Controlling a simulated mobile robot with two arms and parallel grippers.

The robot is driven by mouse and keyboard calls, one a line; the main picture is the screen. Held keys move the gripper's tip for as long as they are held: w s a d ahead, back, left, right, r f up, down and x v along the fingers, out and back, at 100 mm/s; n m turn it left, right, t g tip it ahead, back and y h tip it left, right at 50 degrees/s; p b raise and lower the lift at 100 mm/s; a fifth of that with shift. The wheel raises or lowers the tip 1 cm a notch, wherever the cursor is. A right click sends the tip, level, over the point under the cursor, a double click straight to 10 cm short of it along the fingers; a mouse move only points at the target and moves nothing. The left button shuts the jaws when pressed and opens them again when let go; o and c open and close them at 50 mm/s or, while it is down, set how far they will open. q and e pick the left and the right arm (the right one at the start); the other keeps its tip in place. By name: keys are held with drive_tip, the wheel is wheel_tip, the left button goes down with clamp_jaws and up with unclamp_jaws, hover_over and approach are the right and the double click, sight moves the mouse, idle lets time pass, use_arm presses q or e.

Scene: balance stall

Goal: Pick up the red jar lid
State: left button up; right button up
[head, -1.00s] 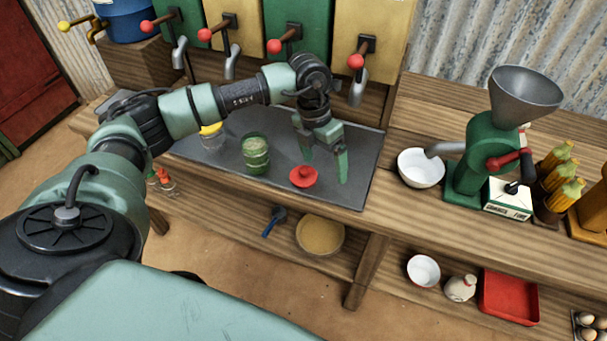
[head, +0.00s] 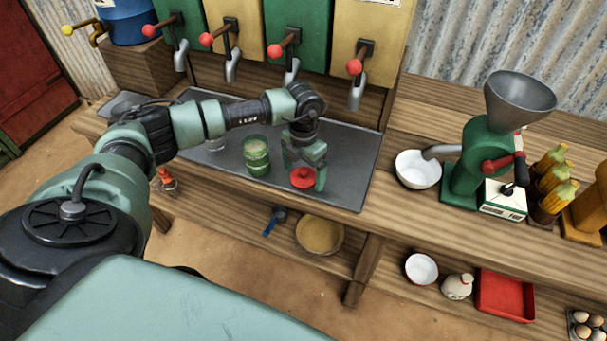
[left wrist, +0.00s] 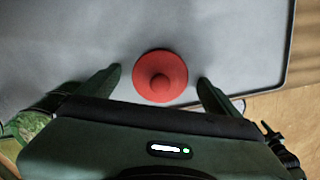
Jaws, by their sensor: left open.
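The red jar lid (head: 302,179) lies on the dark grey metal sheet (head: 345,165) near its front edge. It is round with a knob on top. My left gripper (head: 305,180) is open and low over the lid, with a finger to each side of it. In the left wrist view the lid (left wrist: 160,77) shows ahead of and between the two spread fingertips (left wrist: 160,80), with a gap on both sides. The gripper does not hold it. My right gripper is not in view.
A green glass jar (head: 257,157) stands just left of the lid. Taps with red knobs (head: 355,67) hang behind the sheet. A white bowl (head: 418,170) and a green grinder (head: 482,150) stand to the right. The sheet right of the gripper is bare.

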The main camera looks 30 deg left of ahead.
use_arm(q)
drive_tip(key=c, duration=1.4)
drive_tip(key=shift+r, duration=0.15)
